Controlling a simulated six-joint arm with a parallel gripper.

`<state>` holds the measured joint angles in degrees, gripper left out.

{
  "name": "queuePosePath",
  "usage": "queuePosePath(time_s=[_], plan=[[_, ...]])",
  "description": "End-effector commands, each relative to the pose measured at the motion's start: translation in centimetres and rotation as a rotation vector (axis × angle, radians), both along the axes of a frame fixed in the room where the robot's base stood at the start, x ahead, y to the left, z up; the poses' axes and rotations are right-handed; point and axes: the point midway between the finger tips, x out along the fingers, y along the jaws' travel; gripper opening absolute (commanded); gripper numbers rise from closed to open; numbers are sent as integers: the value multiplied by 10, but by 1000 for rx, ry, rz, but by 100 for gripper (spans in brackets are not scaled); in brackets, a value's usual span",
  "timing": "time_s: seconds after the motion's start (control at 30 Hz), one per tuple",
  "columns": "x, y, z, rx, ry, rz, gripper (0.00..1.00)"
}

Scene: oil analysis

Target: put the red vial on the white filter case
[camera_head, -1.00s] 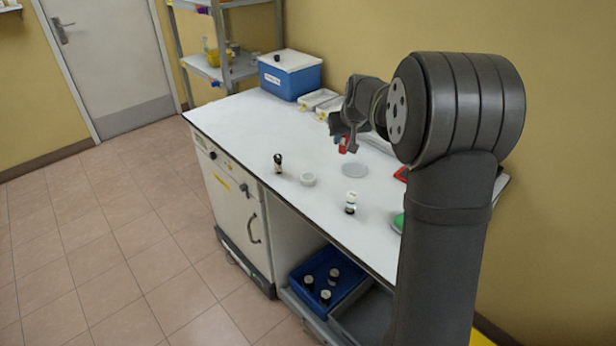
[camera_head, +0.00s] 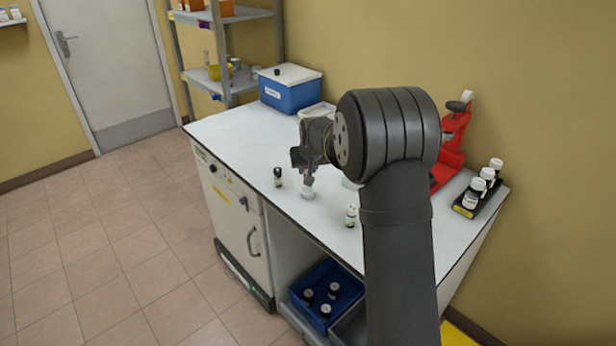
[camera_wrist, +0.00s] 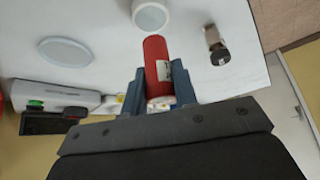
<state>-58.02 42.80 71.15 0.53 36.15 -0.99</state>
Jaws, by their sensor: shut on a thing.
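The red vial (camera_wrist: 156,62) is held between the two fingers of my gripper (camera_wrist: 158,80) in the wrist view. My gripper (camera_head: 307,177) shows in the head view over the front part of the bench, where the vial is barely visible. The white filter case (camera_wrist: 151,14) is a small round white piece just beyond the vial's far end in the wrist view. In the head view the case (camera_head: 308,194) sits on the bench directly below my fingertips. I cannot tell whether the vial touches it.
A dark-capped vial (camera_head: 278,177) stands left of the case and another vial (camera_head: 351,216) to its right. A pale round disc (camera_wrist: 67,52) lies on the bench. A blue box (camera_head: 290,92) is at the back; a red device (camera_head: 453,150) and vial rack (camera_head: 466,208) are right.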

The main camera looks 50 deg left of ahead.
Motion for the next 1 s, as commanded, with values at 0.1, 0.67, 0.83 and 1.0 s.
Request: queuePosePath(time_s=[0.1, 0.67, 0.83, 1.0], plan=[[0, -1, -20, -3, 2, 0, 5], [0, -1, -35, 0, 0, 0, 42], [0, -1, -35, 0, 0, 0, 48], [0, -1, -33, 0, 0, 0, 48]])
